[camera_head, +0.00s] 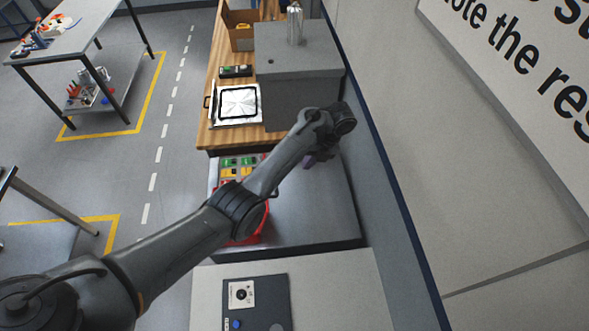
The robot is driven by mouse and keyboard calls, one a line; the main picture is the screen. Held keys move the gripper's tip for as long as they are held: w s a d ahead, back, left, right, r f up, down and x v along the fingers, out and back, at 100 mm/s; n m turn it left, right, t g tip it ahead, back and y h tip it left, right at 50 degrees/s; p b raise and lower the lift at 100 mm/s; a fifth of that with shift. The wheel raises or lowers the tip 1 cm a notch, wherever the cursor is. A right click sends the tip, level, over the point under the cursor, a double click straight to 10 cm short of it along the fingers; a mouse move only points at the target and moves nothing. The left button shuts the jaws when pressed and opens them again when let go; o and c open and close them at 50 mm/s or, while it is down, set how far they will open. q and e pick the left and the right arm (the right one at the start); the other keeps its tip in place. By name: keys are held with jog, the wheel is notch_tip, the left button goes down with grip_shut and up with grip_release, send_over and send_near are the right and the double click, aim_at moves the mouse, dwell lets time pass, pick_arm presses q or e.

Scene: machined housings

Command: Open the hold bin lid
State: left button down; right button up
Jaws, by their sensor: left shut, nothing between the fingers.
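A large grey box (300,94) with a flat grey top stands on the wooden bench at the upper middle. It looks like the hold bin, but I cannot tell for sure; its top lies flat and looks shut. My left arm reaches from the lower left across the picture to the near side of this box. My left gripper (312,161) is small and partly hidden below the wrist, over the grey surface in front of the box. It is shut and empty, apart from the box. My right gripper is not in view.
A shiny metal cylinder (295,24) stands on the box top. A silver tray with a black frame (238,119) lies left of the box. A red bin (264,222) is partly behind my arm. A grey wall runs along the right. The grey surface (325,215) is clear.

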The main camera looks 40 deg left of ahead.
pick_arm(q)
jog(key=s+a+f+p, duration=0.3)
jog(key=s+a+f, duration=0.2)
jog(key=f, duration=0.3)
jog(key=shift+s+a+f, duration=0.25)
jog(key=shift+s+f, duration=0.05)
jog(key=shift+f, duration=0.05)
